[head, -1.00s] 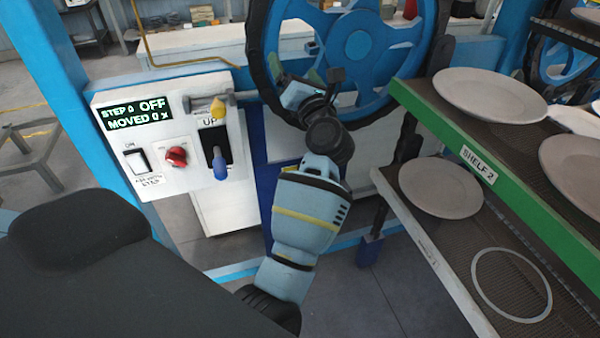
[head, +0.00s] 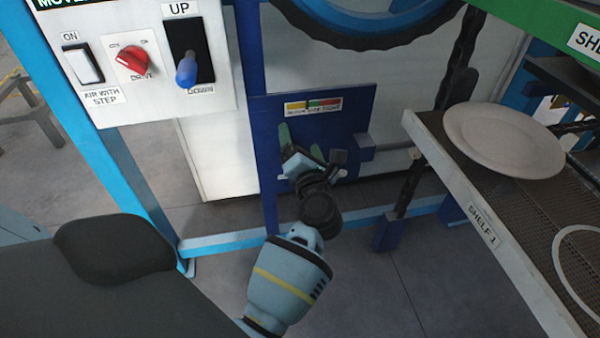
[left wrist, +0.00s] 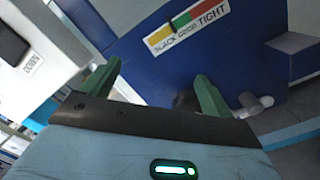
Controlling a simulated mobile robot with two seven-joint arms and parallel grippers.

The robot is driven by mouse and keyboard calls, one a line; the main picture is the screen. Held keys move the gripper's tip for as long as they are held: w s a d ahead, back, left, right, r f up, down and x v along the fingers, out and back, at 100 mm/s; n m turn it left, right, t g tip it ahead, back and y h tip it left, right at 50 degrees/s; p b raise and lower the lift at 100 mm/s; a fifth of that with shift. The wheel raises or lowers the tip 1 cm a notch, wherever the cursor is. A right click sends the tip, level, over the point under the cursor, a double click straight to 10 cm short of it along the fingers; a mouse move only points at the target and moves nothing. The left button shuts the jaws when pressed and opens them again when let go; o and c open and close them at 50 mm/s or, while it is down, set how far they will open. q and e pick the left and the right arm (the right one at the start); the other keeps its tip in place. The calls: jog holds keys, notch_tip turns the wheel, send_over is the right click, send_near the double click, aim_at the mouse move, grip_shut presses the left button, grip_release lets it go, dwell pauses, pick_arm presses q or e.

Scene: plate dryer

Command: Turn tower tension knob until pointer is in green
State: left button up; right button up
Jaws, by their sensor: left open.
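The tension gauge (head: 313,105) is a strip with yellow, green and red bands on a dark blue panel (head: 268,118). It also shows in the left wrist view (left wrist: 187,27), with lettering under it that includes GOOD and TIGHT. My left gripper (head: 301,143) is open in front of the panel, just below the gauge. In the left wrist view its green fingers (left wrist: 158,70) are spread, with blue panel between them. A dark rounded part (left wrist: 185,99) beside the right finger may be the knob; it is mostly hidden. My right gripper is not in view.
A white control box (head: 150,100) with a red knob (head: 134,60) and a blue-handled lever (head: 187,72) stands upper left. Shelf 1 (head: 478,228), right of the arm, holds a white plate (head: 504,139). A blue wheel (head: 370,18) is above the panel.

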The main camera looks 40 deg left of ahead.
pick_arm(q)
notch_tip(320, 180, down, 11)
jog(key=b, duration=0.6)
jog(key=shift+m, duration=0.4)
jog(key=x, duration=0.2)
jog(key=b+x, duration=0.1)
jog(key=x, duration=0.1)
jog(key=f+x, duration=0.1)
jog(key=x, duration=0.2)
jog(key=shift+w+a+b, duration=0.25)
jog(key=shift+a+b, duration=0.05)
